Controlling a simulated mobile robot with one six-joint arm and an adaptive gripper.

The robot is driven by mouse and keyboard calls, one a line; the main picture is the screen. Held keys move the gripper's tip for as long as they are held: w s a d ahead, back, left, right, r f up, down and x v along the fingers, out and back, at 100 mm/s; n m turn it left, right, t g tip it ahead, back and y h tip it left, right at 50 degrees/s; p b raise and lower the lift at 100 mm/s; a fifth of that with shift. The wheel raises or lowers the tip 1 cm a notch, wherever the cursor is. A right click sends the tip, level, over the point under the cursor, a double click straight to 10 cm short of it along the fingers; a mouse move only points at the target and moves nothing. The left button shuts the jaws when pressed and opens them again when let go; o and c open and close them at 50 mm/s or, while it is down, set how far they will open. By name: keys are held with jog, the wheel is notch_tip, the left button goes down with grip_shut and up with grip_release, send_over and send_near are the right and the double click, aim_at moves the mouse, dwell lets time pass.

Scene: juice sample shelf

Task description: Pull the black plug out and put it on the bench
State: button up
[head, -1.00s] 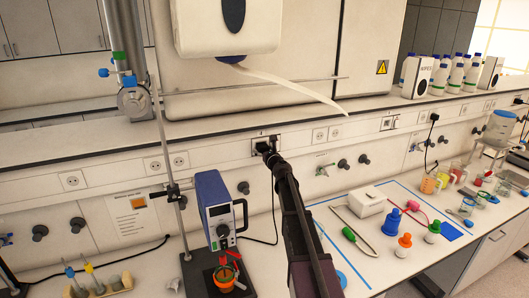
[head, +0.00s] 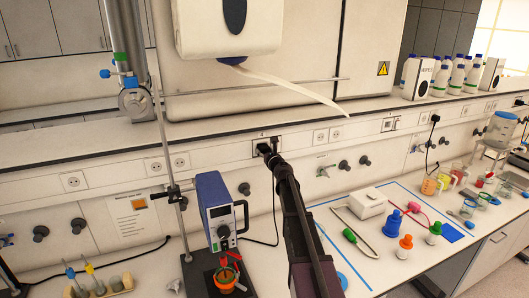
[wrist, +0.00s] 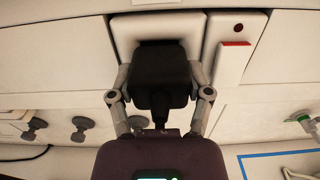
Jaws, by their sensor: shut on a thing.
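The black plug (wrist: 160,72) is at a white wall socket (wrist: 125,25) in the wrist view. I cannot tell whether its pins are fully seated. My gripper (wrist: 160,80) is shut on it, with one finger on each side. In the head view my gripper (head: 270,156) reaches up to the wall strip, and the plug (head: 263,148) shows only as a small dark shape, partly covered by it. The white bench (head: 375,265) lies below the sockets.
A blue-fronted device (head: 216,205) stands left of my arm, with a black cable beside it. A white box (head: 368,204), a green-handled tool (head: 350,236) and coloured bottle stoppers (head: 404,247) lie right, near blue tape lines. Wall taps (head: 343,165) stick out.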

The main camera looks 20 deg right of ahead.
jog(key=shift+s, duration=0.9)
dwell(0.8)
jog(key=shift+s, duration=1.05)
jog(key=shift+s+d, duration=0.1)
jog(key=shift+s, duration=0.2)
jog(key=shift+s, duration=0.1)
